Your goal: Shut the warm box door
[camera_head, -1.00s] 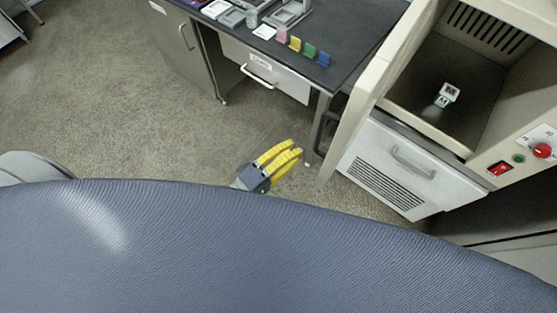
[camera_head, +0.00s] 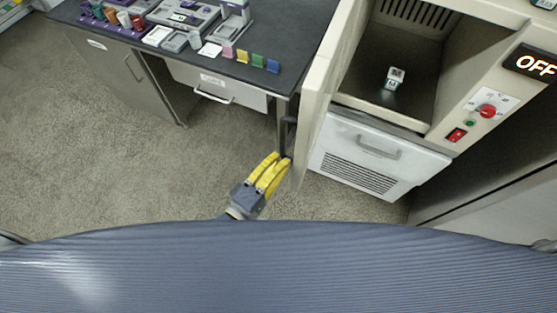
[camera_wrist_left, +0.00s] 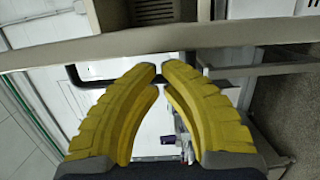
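The warm box (camera_head: 465,80) stands at the right with its front open. Its beige door (camera_head: 318,95) is swung out to the left, seen nearly edge-on, with a dark handle (camera_head: 288,130) on its outer side. My left gripper (camera_head: 279,158), with yellow fingers, is at the door's lower outer side, just below the handle. In the left wrist view, its fingertips (camera_wrist_left: 159,66) nearly meet with nothing visible between them, and the door's edge (camera_wrist_left: 130,44) crosses just beyond them. Whether they touch the door is unclear. My right gripper is not in view.
A small white labelled item (camera_head: 394,78) sits inside the box. A dark-topped bench (camera_head: 270,45) with coloured pieces and devices stands left of the door. A display reading OFF (camera_head: 535,64) and a red knob (camera_head: 487,111) are on the box's right. The floor (camera_head: 110,170) at left is clear.

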